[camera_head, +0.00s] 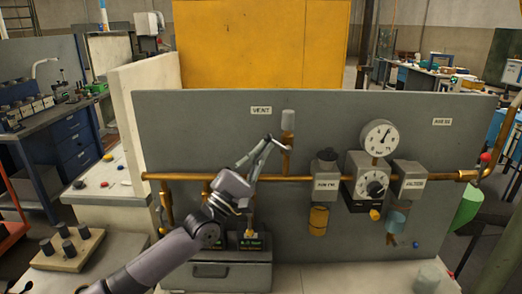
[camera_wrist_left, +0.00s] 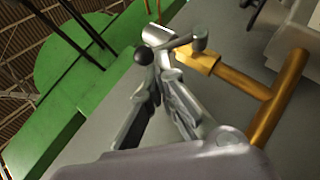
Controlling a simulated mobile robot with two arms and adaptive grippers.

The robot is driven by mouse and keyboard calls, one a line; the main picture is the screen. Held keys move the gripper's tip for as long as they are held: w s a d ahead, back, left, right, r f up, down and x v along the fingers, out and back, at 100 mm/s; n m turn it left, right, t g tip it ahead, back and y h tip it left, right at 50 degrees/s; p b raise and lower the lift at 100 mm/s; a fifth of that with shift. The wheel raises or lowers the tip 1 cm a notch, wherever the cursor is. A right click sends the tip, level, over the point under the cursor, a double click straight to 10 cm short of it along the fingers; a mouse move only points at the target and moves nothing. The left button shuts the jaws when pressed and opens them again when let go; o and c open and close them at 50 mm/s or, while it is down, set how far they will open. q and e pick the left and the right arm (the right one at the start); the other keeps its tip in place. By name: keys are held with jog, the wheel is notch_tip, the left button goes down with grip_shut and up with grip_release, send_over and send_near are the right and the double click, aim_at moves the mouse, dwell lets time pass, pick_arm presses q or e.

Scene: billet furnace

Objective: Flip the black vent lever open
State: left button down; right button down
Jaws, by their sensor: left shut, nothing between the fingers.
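The vent valve (camera_head: 288,121) is a grey cylinder on a copper riser (camera_head: 287,162), to the right of the VENT label (camera_head: 261,110) on the grey panel. In the left wrist view its lever is a short rod ending in a black ball knob (camera_wrist_left: 144,56), and the copper pipe tee (camera_wrist_left: 270,92) lies to the right. My left gripper (camera_head: 272,142) is shut and empty, its tips close to the lever. It also shows in the left wrist view (camera_wrist_left: 158,80), just below the knob. I cannot tell whether it touches. In the head view the lever is hard to make out. My right gripper is not in view.
A horizontal copper pipe (camera_head: 330,178) crosses the panel (camera_head: 210,130). A gauge (camera_head: 380,138), a dial box (camera_head: 373,183) and small valve boxes sit to the right. A grey box (camera_head: 232,270) stands below my left arm. A block with black pegs (camera_head: 67,250) is at lower left.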

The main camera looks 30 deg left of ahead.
aim_at(265, 138)
pick_arm(q)
jog(key=r+m+g+p, duration=0.1)
jog(key=r+m+g+h+p, duration=0.1)
jog(key=r+m+g+p, duration=0.1)
jog(key=m, duration=0.1)
jog(key=shift+w+d+r+g+p, duration=0.1)
jog(key=shift+w+d+g+p, duration=0.05)
jog(key=shift+d+g+p, duration=0.2)
jog(key=shift+w+d+r+p, duration=0.3)
jog(key=shift+d+r+p, duration=0.15)
jog(key=shift+r, duration=0.35)
jog(key=shift+w+d, duration=0.1)
jog(key=shift+r, duration=0.1)
